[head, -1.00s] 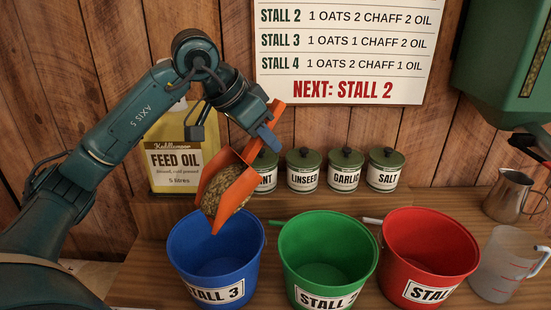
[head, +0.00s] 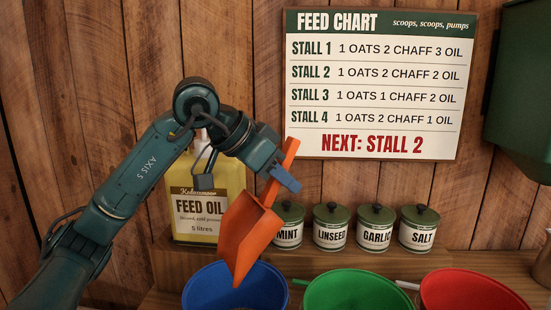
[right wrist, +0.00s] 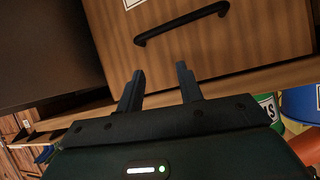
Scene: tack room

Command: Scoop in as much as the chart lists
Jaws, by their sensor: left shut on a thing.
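My left gripper (head: 279,176) is shut on the handle of an orange scoop (head: 248,228). The scoop is tipped mouth-down over the blue bucket (head: 207,284), and no feed shows in it. The blue bucket's floor is out of view. The feed chart (head: 372,85) lists 1 oats, 2 chaff, 2 oil for stall 2 and says "NEXT: STALL 2". The green bucket (head: 345,290) and red bucket (head: 465,290) stand to the right, cut off below. The feed oil jug (head: 199,215) stands behind the blue bucket. My right gripper (right wrist: 159,72) is open and empty.
Mint (head: 288,232), linseed (head: 331,234), garlic (head: 376,235) and salt (head: 422,236) tins line the wall. A green dispenser (head: 520,110) hangs at right. In the right wrist view, a drawer front with a black handle (right wrist: 182,22) lies before my right gripper.

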